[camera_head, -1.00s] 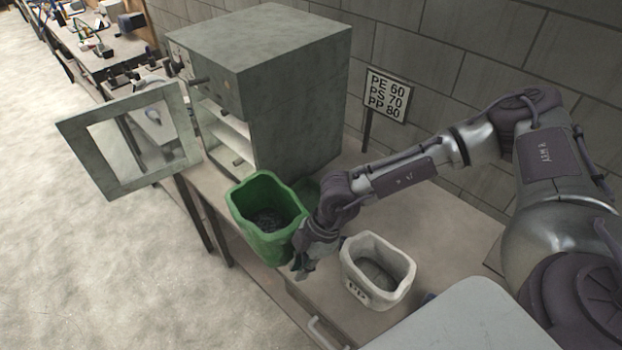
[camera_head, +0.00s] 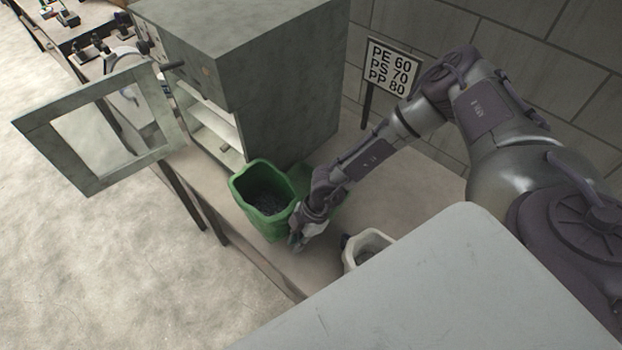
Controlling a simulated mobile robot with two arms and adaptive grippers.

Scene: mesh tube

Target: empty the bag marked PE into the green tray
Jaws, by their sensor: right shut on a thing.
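A green, open-topped container (camera_head: 268,226) with a soft rim stands on the bench beside the cabinet, with dark loose stuff inside; no mark shows on its visible sides. My right gripper (camera_head: 296,238) is shut at its right side, apparently on its wall. Another green piece (camera_head: 328,192), perhaps the green tray, lies behind it, mostly hidden by the container and my right arm. A white bag (camera_head: 353,254) stands to the right; its front lettering is hidden now, and I cannot tell which container is marked PE. My left gripper is not in view.
A grey cabinet (camera_head: 255,70) stands behind the green container, its windowed door (camera_head: 60,152) swung open to the left. A sign (camera_head: 388,68) reads PE 60, PS 70, PP 80. A light grey surface in front hides much of the white bag. Bench (camera_head: 400,180) is bare behind my arm.

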